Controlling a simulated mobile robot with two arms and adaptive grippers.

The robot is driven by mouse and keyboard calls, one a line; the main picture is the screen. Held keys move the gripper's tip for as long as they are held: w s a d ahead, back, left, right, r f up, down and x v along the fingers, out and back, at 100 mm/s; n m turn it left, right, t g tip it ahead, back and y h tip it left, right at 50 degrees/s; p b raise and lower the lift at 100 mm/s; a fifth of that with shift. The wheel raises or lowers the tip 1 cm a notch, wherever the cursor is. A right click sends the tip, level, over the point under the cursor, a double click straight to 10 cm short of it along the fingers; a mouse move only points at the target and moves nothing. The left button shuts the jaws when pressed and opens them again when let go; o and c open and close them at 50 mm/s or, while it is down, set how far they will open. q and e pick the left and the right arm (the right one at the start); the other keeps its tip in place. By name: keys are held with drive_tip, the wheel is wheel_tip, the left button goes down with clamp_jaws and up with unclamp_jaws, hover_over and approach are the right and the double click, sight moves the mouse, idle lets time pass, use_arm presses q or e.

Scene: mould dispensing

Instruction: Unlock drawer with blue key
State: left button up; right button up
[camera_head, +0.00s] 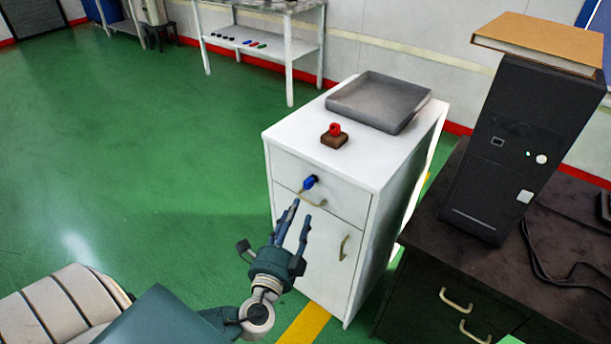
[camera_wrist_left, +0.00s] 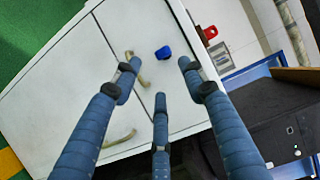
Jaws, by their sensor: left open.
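The blue key (camera_head: 310,182) sits in the lock on the front of the white cabinet's top drawer (camera_head: 345,200). It also shows in the left wrist view (camera_wrist_left: 163,52), between and beyond the fingers. The drawer is shut and has a beige handle (camera_head: 312,200) just below the key. My left gripper (camera_head: 297,222) is open and empty, in front of the cabinet and a little below the key, apart from it. In the left wrist view its three blue fingers (camera_wrist_left: 160,85) are spread and point at the drawer front. My right gripper is not in view.
A red key on a brown block (camera_head: 334,137) and a grey tray (camera_head: 378,100) are on the cabinet top. A dark desk with a black computer tower (camera_head: 510,140) stands close at the right. The green floor at the left is clear.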

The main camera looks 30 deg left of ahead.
sight(306, 188)
use_arm(q)
drive_tip(key=x, duration=0.8)
drive_tip(key=shift+w+a+r, duration=0.1)
drive_tip(key=shift+w, duration=0.3)
drive_tip(key=shift+w+a, duration=0.15)
drive_tip(key=shift+w, duration=0.5)
drive_tip(key=shift+c, duration=0.8)
clamp_jaws()
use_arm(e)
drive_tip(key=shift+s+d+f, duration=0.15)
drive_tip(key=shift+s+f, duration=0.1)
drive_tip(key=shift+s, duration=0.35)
